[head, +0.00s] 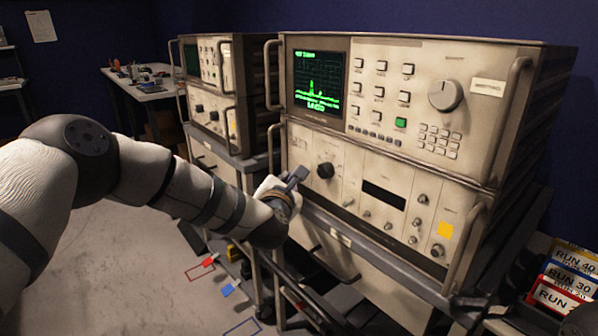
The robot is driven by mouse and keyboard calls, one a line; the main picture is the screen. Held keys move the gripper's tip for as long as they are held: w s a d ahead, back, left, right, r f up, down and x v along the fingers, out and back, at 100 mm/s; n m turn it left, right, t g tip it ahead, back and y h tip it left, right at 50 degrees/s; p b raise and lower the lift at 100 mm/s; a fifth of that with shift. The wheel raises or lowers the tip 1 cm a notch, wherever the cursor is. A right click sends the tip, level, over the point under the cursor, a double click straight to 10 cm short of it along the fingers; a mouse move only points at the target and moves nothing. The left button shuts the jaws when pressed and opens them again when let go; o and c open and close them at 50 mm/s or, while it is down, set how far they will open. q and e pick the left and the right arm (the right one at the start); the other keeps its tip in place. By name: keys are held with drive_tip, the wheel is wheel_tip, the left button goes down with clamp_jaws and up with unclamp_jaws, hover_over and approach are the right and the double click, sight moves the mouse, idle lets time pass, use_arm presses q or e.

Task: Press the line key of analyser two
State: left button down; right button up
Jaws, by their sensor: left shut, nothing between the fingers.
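A large beige analyser (470,66) stands close on a rack cart, its lit green screen (320,78) showing a trace. Right of the screen are rows of small grey keys (379,91), one green key (400,122), a big round knob (445,95) and a keypad. A second, similar analyser (213,68) stands behind it to the left. Labels are too small to read, so I cannot tell which key is the line key. My left gripper (298,175) is shut and empty, in front of the near rack's lower unit, below the screen.
Metal handles (508,115) stick out from the near rack's front. Run cards (568,278) stand at right. A cluttered table (145,88) is at back left. Floor at lower left is mostly clear.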

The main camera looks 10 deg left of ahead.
idle(0.6)
use_arm(q)
drive_tip(key=shift+w+d, duration=0.3)
drive_tip(key=shift+w, duration=0.05)
drive_tip(key=shift+w+d+b, duration=0.1)
drive_tip(key=shift+w+b, duration=0.05)
drive_tip(key=shift+b, duration=0.15)
idle(0.3)
drive_tip(key=shift+s+a+p, duration=0.3)
drive_tip(key=shift+s+a, duration=0.1)
drive_tip(key=shift+s, duration=0.15)
